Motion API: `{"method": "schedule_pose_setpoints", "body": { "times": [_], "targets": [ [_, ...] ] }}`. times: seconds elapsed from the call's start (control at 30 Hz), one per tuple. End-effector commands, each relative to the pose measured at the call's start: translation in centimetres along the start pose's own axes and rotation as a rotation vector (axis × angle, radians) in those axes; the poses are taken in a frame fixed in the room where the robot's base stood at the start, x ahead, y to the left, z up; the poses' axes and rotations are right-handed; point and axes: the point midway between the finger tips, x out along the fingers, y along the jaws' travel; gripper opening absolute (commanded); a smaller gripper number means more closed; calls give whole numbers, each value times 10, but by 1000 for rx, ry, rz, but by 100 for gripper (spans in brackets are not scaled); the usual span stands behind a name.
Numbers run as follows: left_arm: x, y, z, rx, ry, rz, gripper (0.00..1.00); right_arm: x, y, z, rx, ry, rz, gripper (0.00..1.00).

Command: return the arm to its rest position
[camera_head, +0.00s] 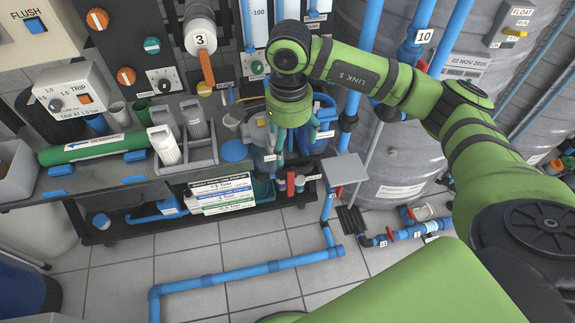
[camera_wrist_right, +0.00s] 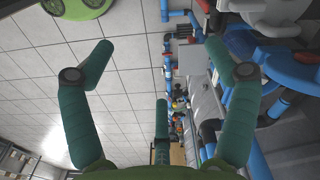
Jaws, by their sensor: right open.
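My right arm comes in from the right in the head view, its green links bent at the elbow. My right gripper (camera_head: 290,140) hangs down in front of the rack, by the clear housing and blue parts there. In the right wrist view the dark green fingers of the gripper (camera_wrist_right: 160,75) are spread wide apart, with nothing between them. Tiled floor and the rack's edge show past them. My left gripper is not in the head view.
Large grey tanks (camera_head: 400,155) stand at the right. Blue pipes (camera_head: 240,272) run low over the floor (camera_head: 190,235), which is otherwise mostly clear in front.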

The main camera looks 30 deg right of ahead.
Motion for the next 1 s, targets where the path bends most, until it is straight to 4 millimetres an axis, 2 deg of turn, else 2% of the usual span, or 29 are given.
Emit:
{"method": "schedule_pose_setpoints", "body": {
  "times": [0.03,0.1,0.4,0.6,1.0],
  "targets": [
    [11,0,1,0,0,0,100,9,2,3,-83,2,-2,87],
    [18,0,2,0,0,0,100,14,6,7,-202,2,-2,87],
    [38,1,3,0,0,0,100,27,18,19,-579,1,-2,87],
    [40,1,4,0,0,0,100,29,21,22,-665,1,-1,87],
    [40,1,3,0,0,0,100,28,22,22,-667,0,-1,87]
  ]
}}
